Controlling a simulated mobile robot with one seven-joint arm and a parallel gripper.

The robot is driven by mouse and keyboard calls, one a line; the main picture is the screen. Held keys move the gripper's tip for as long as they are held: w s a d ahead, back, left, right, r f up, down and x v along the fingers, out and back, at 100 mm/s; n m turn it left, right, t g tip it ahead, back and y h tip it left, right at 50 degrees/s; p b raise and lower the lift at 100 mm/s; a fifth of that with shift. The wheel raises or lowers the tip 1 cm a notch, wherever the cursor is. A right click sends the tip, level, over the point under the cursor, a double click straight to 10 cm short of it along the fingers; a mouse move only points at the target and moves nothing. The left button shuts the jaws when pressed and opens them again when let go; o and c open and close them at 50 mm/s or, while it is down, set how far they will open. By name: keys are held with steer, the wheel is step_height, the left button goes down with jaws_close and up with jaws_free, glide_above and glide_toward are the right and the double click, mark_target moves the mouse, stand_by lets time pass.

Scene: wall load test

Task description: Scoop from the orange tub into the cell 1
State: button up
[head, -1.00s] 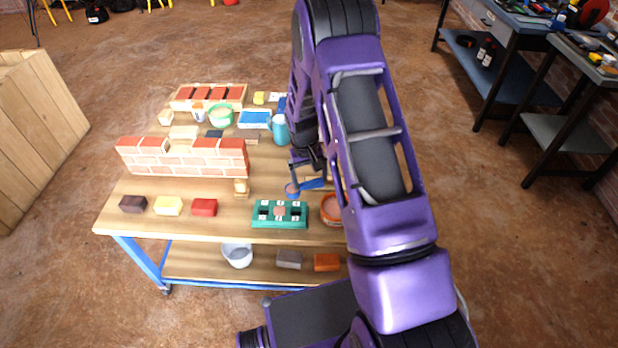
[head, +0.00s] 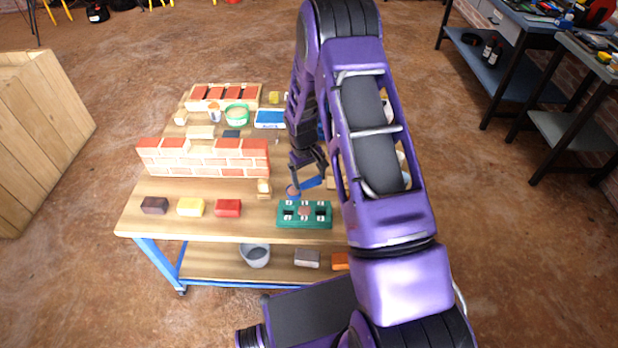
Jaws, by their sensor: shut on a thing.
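My gripper (head: 314,164) is shut on the blue scoop (head: 309,183) and holds it over the table's right half. The scoop's round cup (head: 292,190) is at the back left of the green tray (head: 283,222), and something pinkish shows in it. I cannot tell its height above the tray. The tray has several small dark cells with white number labels too small to read. A pinkish round patch (head: 305,211) lies at its middle. The orange tub is hidden behind my arm.
A small brick wall (head: 205,160) stands left of my gripper. Dark, yellow and red blocks (head: 228,208) lie in front of it. A green-rimmed tub (head: 236,115) and a blue tray (head: 270,119) stand behind. A grey bucket (head: 255,255) is on the lower shelf.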

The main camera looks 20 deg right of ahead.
mark_target(294, 194)
steer(key=shift+s+a+f+h+b, duration=0.1)
steer(key=shift+a+f+h+b, duration=0.35)
steer(key=shift+h+b, duration=0.6)
steer(key=h+b, duration=0.1)
steer(key=a+t+h+b, duration=0.1)
steer(key=b, duration=0.1)
steer(key=shift+s+f+h, duration=0.1)
steer(key=shift+f+h, duration=0.2)
steer(key=shift+h, duration=0.05)
steer(key=shift+s+a+f+t+h+b, duration=0.15)
steer(key=shift+a+h+b, duration=0.15)
steer(key=shift+h+b, duration=0.3)
steer(key=shift+w+a+f+t+h+b, duration=0.15)
steer(key=shift+a+h+b, duration=0.15)
steer(key=shift+h+b, duration=0.3)
steer(key=shift+s+a+h+b, duration=0.2)
steer(key=shift+a+h+b, duration=0.2)
steer(key=shift+h+b, duration=0.3)
steer(key=shift+a+r+h, duration=0.2)
steer(key=shift+r+h, duration=0.1)
steer(key=shift+s+a+r+t+h, duration=0.15)
steer(key=shift+a+t+h, duration=0.25)
steer(key=shift+h, duration=0.5)
steer(key=shift+r+p, duration=1.25)
steer(key=shift+r, duration=0.75)
